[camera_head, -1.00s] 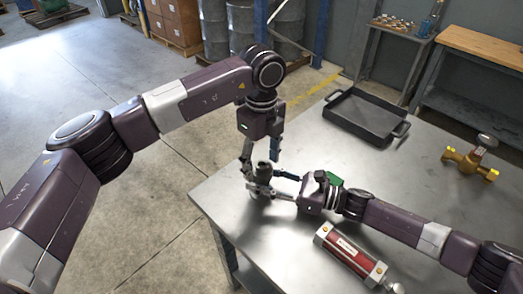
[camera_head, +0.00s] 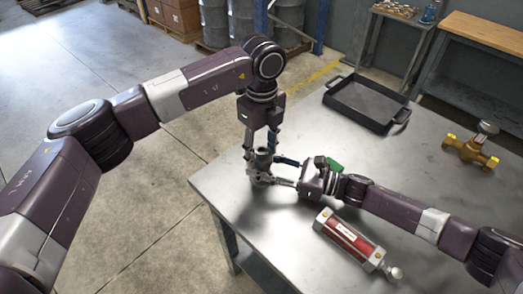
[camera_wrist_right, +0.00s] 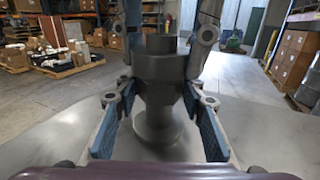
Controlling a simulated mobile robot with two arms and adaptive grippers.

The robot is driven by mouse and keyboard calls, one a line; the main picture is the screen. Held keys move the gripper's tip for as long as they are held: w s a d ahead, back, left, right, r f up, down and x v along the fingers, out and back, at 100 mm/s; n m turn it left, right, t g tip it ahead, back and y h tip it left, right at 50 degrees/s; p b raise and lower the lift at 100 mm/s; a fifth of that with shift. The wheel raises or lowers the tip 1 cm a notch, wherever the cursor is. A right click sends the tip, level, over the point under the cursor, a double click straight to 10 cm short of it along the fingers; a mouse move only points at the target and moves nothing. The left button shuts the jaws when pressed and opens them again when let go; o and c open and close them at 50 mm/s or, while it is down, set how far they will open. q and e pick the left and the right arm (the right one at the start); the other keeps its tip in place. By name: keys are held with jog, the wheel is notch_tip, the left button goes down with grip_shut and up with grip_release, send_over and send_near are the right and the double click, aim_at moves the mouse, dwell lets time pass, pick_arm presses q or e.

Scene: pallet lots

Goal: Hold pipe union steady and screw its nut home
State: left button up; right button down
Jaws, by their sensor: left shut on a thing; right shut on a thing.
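The grey metal pipe union (camera_head: 263,161) stands upright near the table's near left corner. The right wrist view shows its wide body (camera_wrist_right: 157,75) with a round stub on top and a broader lower part. My left gripper (camera_head: 262,149) reaches down from above and is shut on the upper part, likely the nut. Its fingers also show at the top of the right wrist view. My right gripper (camera_head: 276,172) comes in level from the right and is shut on the union's lower part. Its blue pads (camera_wrist_right: 158,130) stand on both sides. The thread is hidden.
The steel table (camera_head: 420,175) also carries a black tray (camera_head: 394,126), a brass valve (camera_head: 470,153) and a red cylinder (camera_head: 350,240) close below my right arm. The table's left edge is close to the union. A wooden bench (camera_head: 478,38) stands behind.

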pick_arm(q)
jog(key=m, duration=0.5)
pick_arm(e)
jog(key=shift+f, duration=0.1)
pick_arm(q)
jog(key=m, duration=0.3)
jog(key=shift+m, duration=0.3)
jog(key=m, duration=0.5)
jog(key=shift+m, duration=0.4)
jog(key=m, duration=0.3)
jog(key=shift+m, duration=0.4)
jog(key=m, duration=0.9)
jog(key=shift+m, duration=0.3)
jog(key=m, duration=0.3)
jog(key=shift+m, duration=0.4)
jog(key=m, duration=0.5)
jog(key=shift+m, duration=0.3)
jog(key=o, duration=1.4)
jog(key=shift+f, duration=0.1)
jog(key=shift+c, duration=0.2)
